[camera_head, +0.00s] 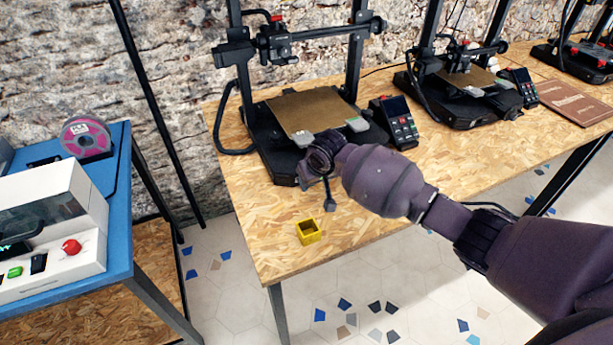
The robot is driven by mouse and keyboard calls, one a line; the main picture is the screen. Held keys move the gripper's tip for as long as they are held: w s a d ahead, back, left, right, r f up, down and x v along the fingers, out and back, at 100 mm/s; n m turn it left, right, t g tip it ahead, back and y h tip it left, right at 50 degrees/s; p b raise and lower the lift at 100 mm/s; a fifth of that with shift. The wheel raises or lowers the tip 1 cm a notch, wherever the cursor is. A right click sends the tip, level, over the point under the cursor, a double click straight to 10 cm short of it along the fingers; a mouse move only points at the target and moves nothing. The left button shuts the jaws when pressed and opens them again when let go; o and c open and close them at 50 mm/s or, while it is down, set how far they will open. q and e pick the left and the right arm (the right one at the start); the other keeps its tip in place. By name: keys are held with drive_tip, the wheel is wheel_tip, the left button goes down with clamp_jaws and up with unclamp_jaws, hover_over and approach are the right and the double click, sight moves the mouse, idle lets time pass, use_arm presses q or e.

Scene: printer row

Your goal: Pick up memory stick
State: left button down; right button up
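I cannot make out a memory stick in the head view. A small yellow open-topped box (308,232) sits on the wooden table near its front left corner. My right arm reaches in from the right, and its gripper (318,194) hangs over the table just in front of the nearest printer, above and slightly right of the yellow box and apart from it. One dark finger points down; the other blends into the printer's black base, so its opening is unclear. I see nothing held. My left gripper is not in view.
The nearest 3D printer (312,110) stands behind my gripper, its control box (394,122) to the right. A blue-topped table (122,215) with a white machine (50,225) is left. The table's front left is mostly bare.

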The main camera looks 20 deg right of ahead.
drive_tip(key=shift+w, duration=0.1)
drive_tip(key=shift+c, duration=0.8)
clamp_jaws()
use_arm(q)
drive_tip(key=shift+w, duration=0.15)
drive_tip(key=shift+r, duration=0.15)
